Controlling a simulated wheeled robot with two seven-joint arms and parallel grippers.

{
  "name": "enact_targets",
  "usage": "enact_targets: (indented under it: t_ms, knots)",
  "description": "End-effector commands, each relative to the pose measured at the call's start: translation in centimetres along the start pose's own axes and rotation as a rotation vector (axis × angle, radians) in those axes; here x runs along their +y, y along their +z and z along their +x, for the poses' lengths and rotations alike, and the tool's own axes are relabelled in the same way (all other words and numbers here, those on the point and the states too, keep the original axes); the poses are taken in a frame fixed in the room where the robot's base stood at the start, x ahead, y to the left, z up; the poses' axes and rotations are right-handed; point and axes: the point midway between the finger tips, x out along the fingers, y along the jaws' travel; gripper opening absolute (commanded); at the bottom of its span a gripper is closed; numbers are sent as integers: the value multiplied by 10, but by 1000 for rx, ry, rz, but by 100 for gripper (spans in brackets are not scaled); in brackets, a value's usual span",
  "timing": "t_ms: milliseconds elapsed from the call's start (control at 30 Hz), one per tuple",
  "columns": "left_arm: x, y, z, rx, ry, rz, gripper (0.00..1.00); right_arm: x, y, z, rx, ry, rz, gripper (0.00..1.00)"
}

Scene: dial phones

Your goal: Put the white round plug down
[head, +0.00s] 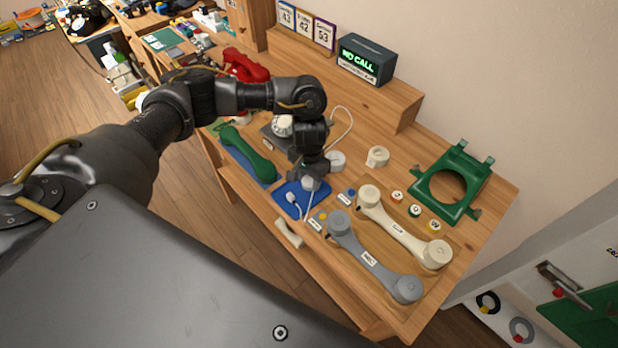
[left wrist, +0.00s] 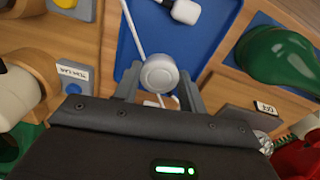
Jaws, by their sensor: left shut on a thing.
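My left gripper (head: 311,178) points down over the blue mat (head: 287,207) and is shut on the white round plug (head: 308,184). In the left wrist view the plug (left wrist: 159,73) sits between the two fingers, its round face toward the camera, with the blue mat (left wrist: 205,45) beyond it. A white cord runs from near it. I cannot tell whether the plug touches the mat. A second white plug (left wrist: 186,11) lies on the mat beside it; it also shows in the head view (head: 291,197). My right gripper is not in view.
A green handset (head: 248,153) lies left of the mat. Grey (head: 370,260) and cream (head: 402,229) handsets lie to the right. A white ring (head: 377,156) and a green frame (head: 452,183) stand farther back. A "NO CALL" display (head: 366,59) stands on the shelf.

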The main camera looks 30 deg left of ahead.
Motion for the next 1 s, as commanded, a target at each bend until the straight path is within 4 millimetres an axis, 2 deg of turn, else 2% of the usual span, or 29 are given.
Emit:
enact_targets:
  t_ms: [233, 267, 400, 767, 867, 1000]
  knots:
    - [0, 0, 3, -1, 1, 0, 21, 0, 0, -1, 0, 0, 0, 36]
    - [0, 0, 3, 0, 1, 0, 44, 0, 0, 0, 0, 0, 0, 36]
    - [0, 0, 2, 0, 1, 0, 62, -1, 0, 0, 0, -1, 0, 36]
    - [0, 0, -3, 2, 0, 1, 63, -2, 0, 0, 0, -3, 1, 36]
    - [0, -1, -17, 4, 0, 2, 63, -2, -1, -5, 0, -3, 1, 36]
    - [0, -2, -46, 6, -1, 4, 63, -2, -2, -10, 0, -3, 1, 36]
